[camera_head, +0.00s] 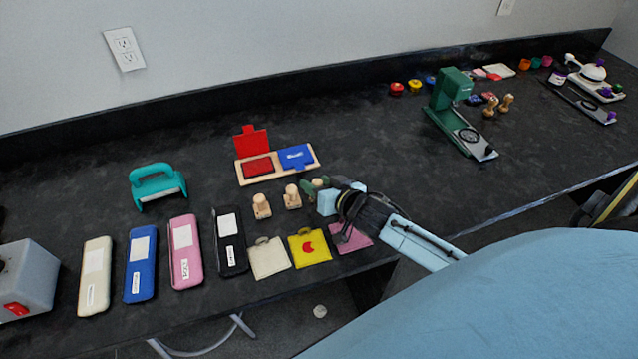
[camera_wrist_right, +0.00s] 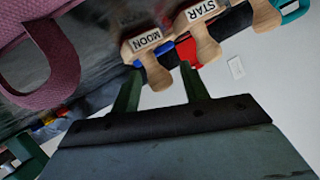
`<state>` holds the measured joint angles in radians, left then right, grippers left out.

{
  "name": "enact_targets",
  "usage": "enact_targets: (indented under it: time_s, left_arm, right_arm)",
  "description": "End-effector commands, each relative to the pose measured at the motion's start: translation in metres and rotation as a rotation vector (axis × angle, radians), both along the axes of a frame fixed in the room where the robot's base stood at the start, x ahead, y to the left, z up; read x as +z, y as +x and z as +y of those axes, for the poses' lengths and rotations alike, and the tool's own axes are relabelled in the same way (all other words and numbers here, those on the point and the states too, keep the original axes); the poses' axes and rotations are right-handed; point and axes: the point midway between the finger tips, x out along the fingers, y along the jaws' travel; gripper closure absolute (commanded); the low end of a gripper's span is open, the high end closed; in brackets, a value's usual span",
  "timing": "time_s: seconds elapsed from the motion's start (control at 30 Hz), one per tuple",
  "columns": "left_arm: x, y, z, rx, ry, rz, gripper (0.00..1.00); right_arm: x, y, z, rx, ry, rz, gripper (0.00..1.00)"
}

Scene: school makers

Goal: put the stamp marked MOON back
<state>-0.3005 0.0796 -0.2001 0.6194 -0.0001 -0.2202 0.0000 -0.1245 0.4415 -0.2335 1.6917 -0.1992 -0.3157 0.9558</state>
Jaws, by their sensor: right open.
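The MOON stamp (camera_wrist_right: 147,42) is a pale wooden stamp with a knob handle and a white label. In the head view this stamp (camera_head: 318,183) stands at the right end of a row of three and is partly hidden by my right gripper (camera_head: 312,188). In the wrist view my right gripper (camera_wrist_right: 160,78) is open. Its green fingers lie on either side of the MOON handle; contact cannot be told. The STAR stamp (camera_wrist_right: 200,14) stands beside it, the middle one (camera_head: 292,197) in the head view. My left gripper is not in view.
A wooden tray (camera_head: 240,179) with a red pad, lid raised, and a blue-lidded pad lies behind the stamps. White, yellow and pink pouches (camera_head: 268,259) lie in front. Several cases (camera_head: 140,265) and a teal punch (camera_head: 157,187) are left. A green press (camera_head: 452,90) stands back right.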

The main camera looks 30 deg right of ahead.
Motion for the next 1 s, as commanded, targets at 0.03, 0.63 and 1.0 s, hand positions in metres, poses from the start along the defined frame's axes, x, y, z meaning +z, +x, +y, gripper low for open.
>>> enact_targets:
  time_s: [0.03,0.63,1.0]
  left_arm:
    - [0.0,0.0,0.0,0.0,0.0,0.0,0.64]
    - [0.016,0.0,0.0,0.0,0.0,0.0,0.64]
    - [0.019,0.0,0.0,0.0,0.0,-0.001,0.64]
  right_arm:
    - [0.0,0.0,0.0,0.0,0.0,0.0,0.55]
    - [0.033,-0.079,-0.006,0.0,0.001,0.003,0.55]
    - [0.046,-0.111,-0.008,0.0,0.0,0.0,0.55]
